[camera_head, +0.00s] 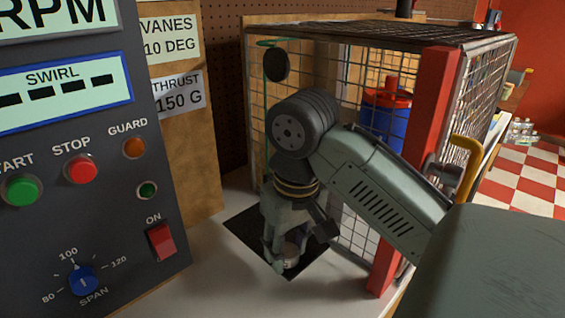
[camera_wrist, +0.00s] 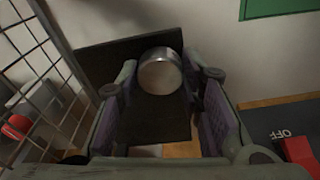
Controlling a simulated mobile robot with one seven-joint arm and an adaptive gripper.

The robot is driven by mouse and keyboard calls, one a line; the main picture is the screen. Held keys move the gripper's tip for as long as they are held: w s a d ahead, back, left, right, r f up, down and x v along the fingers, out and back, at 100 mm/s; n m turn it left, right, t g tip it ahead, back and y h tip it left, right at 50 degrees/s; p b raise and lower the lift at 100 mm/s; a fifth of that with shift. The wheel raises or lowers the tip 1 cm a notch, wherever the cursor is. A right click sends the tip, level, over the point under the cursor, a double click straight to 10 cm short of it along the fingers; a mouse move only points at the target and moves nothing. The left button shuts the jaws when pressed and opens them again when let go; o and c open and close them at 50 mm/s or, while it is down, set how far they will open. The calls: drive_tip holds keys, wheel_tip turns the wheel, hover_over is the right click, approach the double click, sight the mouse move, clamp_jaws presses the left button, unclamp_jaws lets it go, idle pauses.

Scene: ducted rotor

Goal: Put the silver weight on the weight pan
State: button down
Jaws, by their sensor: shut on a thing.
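The silver weight (camera_wrist: 160,75) is a short shiny cylinder between the fingertips of my gripper (camera_wrist: 161,88) in the wrist view. In the camera_head view my gripper (camera_head: 285,254) points down, shut on the weight (camera_head: 291,257), low over a black square (camera_head: 248,235) on the pale bench. The fingers partly hide the weight there. I cannot tell whether it touches the black square. The black square also shows behind the weight in the wrist view (camera_wrist: 105,60). No part is clearly recognisable as the weight pan.
A wire-mesh cage (camera_head: 345,215) with a red post (camera_head: 415,150) stands close right of my gripper. A control panel (camera_head: 110,190) with buttons stands at the left. A board reading "THRUST 150 G" (camera_head: 178,93) is behind it. Pale bench (camera_head: 215,265) is clear in front.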

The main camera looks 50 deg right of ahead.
drive_tip(key=shift+s+a+r, duration=0.1)
drive_tip(key=c, duration=1.1)
unclamp_jaws()
drive_tip(key=shift+f, duration=0.2)
